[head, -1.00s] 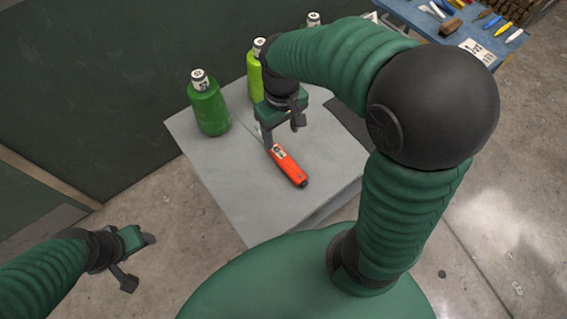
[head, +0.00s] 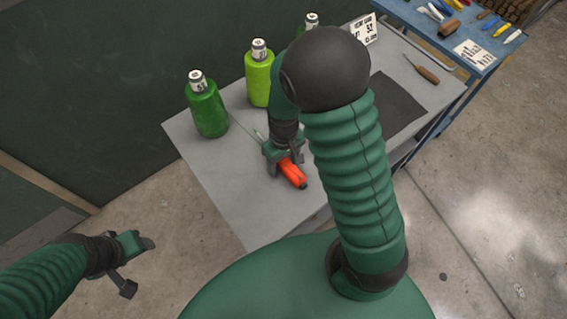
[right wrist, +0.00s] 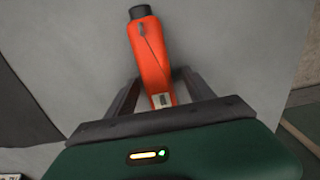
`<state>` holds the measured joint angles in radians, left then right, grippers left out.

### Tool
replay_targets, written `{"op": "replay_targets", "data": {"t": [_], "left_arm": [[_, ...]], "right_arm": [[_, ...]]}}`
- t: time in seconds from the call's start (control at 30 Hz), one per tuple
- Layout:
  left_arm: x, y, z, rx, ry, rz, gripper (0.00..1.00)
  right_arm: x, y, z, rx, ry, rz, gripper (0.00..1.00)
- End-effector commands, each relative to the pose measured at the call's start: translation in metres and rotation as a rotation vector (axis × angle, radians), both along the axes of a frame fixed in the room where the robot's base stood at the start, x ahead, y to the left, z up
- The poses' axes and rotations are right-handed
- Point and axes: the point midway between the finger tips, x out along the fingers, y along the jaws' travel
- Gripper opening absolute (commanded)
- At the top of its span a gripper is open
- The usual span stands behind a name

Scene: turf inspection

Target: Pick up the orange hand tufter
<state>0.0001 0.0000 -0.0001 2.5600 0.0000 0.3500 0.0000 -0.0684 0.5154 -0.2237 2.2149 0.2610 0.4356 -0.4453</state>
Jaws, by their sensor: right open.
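The orange hand tufter (head: 293,174) lies on the grey table top, its black end toward me. My right gripper (head: 284,163) is over its far part and hides some of it. In the right wrist view the tufter (right wrist: 152,60) runs up the picture, with a black cap at the top and a pale label low down. The open fingers of the right gripper (right wrist: 160,92) stand on either side of its label end, with gaps visible. My left gripper (head: 138,266) is open and empty over the floor, left of the table.
A dark green bottle (head: 206,108) and a lime green bottle (head: 259,78) stand along the table's back edge, with another bottle (head: 311,22) partly hidden. A dark mat (head: 392,106) and a wooden-handled tool (head: 422,70) lie at right. The table's near left part is clear.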

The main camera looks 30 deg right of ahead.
Motion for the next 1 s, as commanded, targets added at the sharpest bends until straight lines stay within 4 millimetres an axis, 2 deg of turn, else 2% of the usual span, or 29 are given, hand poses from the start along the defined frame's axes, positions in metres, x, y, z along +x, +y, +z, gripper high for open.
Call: {"op": "replay_targets", "data": {"t": [0.2,0.67,1.0], "left_arm": [[0.0,-0.0001,0.0,0.0,0.0,0.0,0.58],[0.0,-0.0001,0.0,0.0,0.0,0.0,0.58],[0.0,-0.0001,0.0001,0.0,0.0,0.0,0.58]], "right_arm": [[0.0001,-0.0002,-0.001,0.0,-0.002,-0.001,0.6],[0.0004,0.0,-0.0009,0.0,-0.001,0.0,0.0],[0.0005,-0.0001,-0.0004,0.0,-0.002,0.0,0.0]]}}
